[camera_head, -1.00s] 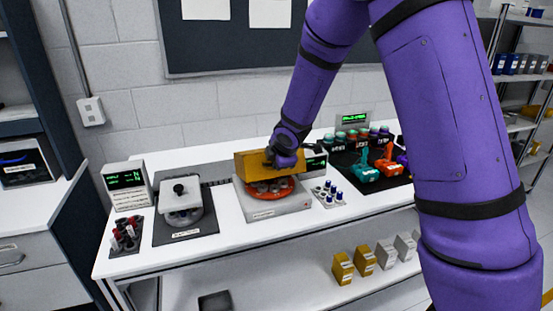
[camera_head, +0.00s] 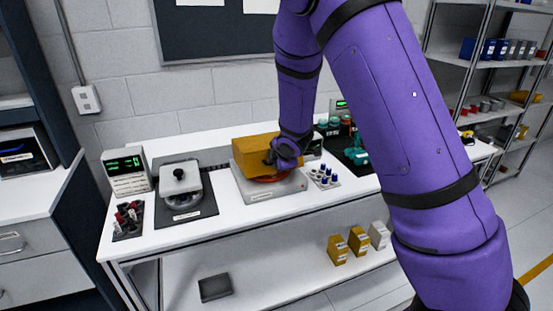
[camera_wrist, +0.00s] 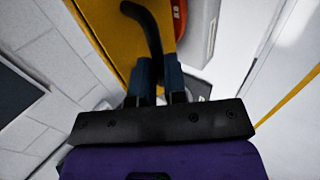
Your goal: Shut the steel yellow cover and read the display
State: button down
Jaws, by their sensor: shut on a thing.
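The yellow cover (camera_head: 255,153) sits tilted over the grey device (camera_head: 285,187) on the bench. A strip of the red-orange disc (camera_head: 272,179) shows under its front edge, and the disc's edge also shows in the wrist view (camera_wrist: 180,14). My gripper (camera_head: 270,158) is at the cover's right front. In the wrist view its two blue fingers (camera_wrist: 158,68) are shut on the cover's curved black handle (camera_wrist: 147,28), beside the yellow cover face (camera_wrist: 103,22). The display (camera_head: 313,147) just right of the device is mostly hidden behind my arm, and its reading is not legible.
A lidded grey device (camera_head: 181,187) and a green-lit display (camera_head: 125,170) stand to the left. A small rack of blue-capped vials (camera_head: 325,175) stands close to the right. Teal items (camera_head: 353,155) lie beyond it, partly behind my arm.

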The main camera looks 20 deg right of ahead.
jog(key=shift+s+f, duration=0.1)
jog(key=shift+f, duration=0.1)
dwell(0.3)
jog(key=c, duration=1.2)
grip_release()
jog(key=shift+o, duration=0.2)
jog(key=v, duration=1.1)
